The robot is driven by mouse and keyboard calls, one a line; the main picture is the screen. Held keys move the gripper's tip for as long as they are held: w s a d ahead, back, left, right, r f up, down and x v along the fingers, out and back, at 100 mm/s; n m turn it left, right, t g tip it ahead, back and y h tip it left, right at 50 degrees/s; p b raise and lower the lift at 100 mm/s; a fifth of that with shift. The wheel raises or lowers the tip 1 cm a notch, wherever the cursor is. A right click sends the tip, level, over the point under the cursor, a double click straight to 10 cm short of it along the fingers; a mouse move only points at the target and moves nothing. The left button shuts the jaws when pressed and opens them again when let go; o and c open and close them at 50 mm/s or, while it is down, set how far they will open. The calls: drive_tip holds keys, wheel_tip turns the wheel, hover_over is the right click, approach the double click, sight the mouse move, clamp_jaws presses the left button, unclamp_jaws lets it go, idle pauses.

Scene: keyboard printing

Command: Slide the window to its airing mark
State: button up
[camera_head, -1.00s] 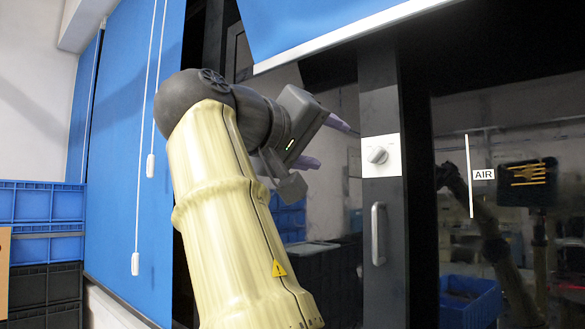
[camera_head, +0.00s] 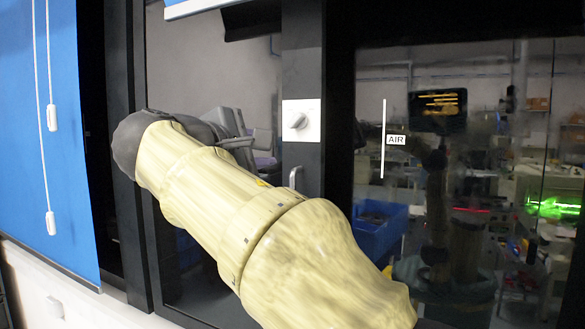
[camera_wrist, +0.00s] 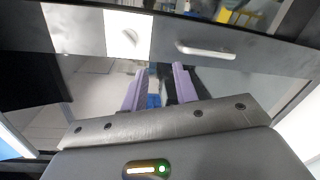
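The window has a dark frame (camera_head: 303,75) with dark glass on both sides. A white plate with a round knob (camera_head: 296,121) sits on the upright. The grey bar handle (camera_head: 296,178) below it is partly hidden by my arm; it shows whole in the wrist view (camera_wrist: 205,51). The airing mark is a white vertical line (camera_head: 384,140) with an "AIR" label (camera_head: 395,140), right of the upright. My gripper (camera_head: 255,152) is left of the upright, partly hidden by my arm. In the wrist view its two purple fingers (camera_wrist: 158,76) are apart and empty, short of the handle.
A blue blind (camera_head: 50,130) with pull cords hangs at the left. A raised blind's white bottom bar (camera_head: 190,8) is at the top. A blue crate (camera_head: 378,228) and a cluttered room show in the right glass, perhaps as reflections.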

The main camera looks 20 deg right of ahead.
drive_tip(key=s+a+f+n+t+y+p, duration=0.1)
drive_tip(key=s+f+n+p, duration=0.6)
drive_tip(key=n, duration=0.9)
drive_tip(key=a+f+t+p, duration=0.1)
drive_tip(key=t+p, duration=0.1)
drive_tip(key=shift+s+a+f+t+y, duration=0.15)
drive_tip(key=shift+s+a+t+y, duration=0.1)
drive_tip(key=shift+a+t+y, duration=0.15)
drive_tip(key=shift+w+d, duration=0.1)
drive_tip(key=shift+d, duration=0.1)
drive_tip(key=p+x, duration=0.1)
drive_tip(key=x, duration=1.6)
drive_tip(key=shift+w, duration=0.1)
